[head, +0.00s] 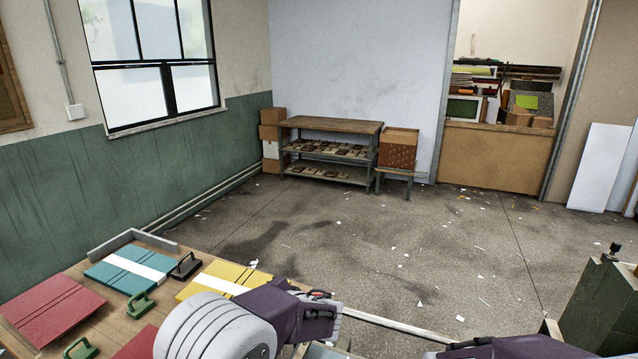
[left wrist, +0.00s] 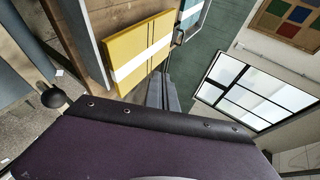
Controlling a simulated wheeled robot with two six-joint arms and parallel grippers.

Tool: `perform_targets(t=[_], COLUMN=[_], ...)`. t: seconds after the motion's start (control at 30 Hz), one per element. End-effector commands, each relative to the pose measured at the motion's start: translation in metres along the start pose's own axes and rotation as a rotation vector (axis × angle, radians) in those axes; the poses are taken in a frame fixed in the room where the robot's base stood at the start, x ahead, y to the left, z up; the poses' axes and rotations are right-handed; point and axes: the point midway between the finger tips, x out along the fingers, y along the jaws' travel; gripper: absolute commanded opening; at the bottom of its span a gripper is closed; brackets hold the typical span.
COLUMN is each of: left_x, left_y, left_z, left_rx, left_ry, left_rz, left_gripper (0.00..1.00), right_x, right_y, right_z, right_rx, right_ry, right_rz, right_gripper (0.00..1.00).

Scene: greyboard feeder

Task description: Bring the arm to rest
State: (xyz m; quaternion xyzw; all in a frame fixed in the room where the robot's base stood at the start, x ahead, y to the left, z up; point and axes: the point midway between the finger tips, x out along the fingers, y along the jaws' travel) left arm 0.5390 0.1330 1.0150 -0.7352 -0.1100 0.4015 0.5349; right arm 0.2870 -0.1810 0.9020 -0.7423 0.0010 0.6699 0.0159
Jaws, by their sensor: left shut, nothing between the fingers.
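My left arm comes in at the bottom middle of the head view, with its grey shell and purple link over the near edge of the work table (head: 70,268). In the left wrist view my left gripper (left wrist: 163,90) shows as two dark grey fingers close together, shut and empty. The fingers point toward the green wall and touch nothing that I can see. Part of my right arm shows at the bottom right of the head view, but its gripper is out of sight.
The table holds red boards (head: 48,310), a teal board (head: 118,278), a yellow board (head: 200,277) and green-handled tools (head: 139,306). A green machine (head: 600,305) stands at right. A shelf bench (head: 330,127) and carton (head: 399,150) stand far back. The scrap-strewn floor (head: 400,235) between is open.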

Motion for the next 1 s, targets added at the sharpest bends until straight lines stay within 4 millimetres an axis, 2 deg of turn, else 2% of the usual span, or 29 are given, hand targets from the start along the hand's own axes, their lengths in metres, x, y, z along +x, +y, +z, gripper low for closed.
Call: perform_targets(t=[0.03, 0.07, 0.1, 0.13, 0.17, 0.2, 0.23, 0.3, 0.4, 0.5, 0.6, 1.0], left_x=[0.01, 0.014, 0.015, 0.012, 0.006, -0.007, -0.02, -0.052, -0.086, -0.102, -0.1, -0.099], left_y=[-0.022, -0.025, -0.025, -0.02, -0.012, 0.004, 0.019, 0.056, 0.1, 0.126, 0.126, 0.125], left_z=[0.044, 0.073, 0.111, 0.14, 0.166, 0.199, 0.218, 0.241, 0.241, 0.231, 0.218, 0.218], left_rx=[-0.082, -0.13, -0.194, -0.244, -0.298, -0.378, -0.443, -0.582, -0.709, -0.756, -0.744, -0.716], left_ry=[-0.101, -0.163, -0.247, -0.31, -0.368, -0.438, -0.482, -0.538, -0.539, -0.509, -0.435, -0.421], left_rz=[0.045, 0.089, 0.159, 0.22, 0.288, 0.391, 0.473, 0.649, 0.827, 0.925, 0.946, 0.948], left_gripper=[0.0, 0.0, 0.0, 0.0, 0.0, 0.0, 0.0, 0.0, 0.0, 0.0, 0.0, 0.0], right_x=[-0.009, -0.011, -0.015, -0.017, -0.02, -0.023, -0.025, -0.028, -0.027, -0.026, -0.026, -0.026], right_y=[0.0, 0.0, 0.0, 0.0, 0.0, -0.001, -0.001, -0.001, -0.001, -0.001, -0.001, -0.001], right_z=[-0.001, -0.001, -0.002, -0.002, -0.002, -0.003, -0.003, -0.003, -0.003, -0.003, -0.003, -0.003], right_rx=[0.0, 0.0, 0.0, 0.0, 0.0, 0.0, 0.0, 0.0, 0.0, 0.0, 0.0, 0.0], right_ry=[0.0, 0.0, 0.0, 0.0, 0.0, 0.0, 0.0, 0.0, 0.0, 0.0, 0.0, 0.0], right_rz=[0.0, 0.0, 0.0, 0.0, 0.0, 0.0, 0.0, 0.0, 0.0, 0.0, 0.0, 0.0], right_gripper=[0.36, 0.36, 0.36, 0.36, 0.36, 0.36, 0.36, 0.36, 0.36, 0.36, 0.36, 0.36])
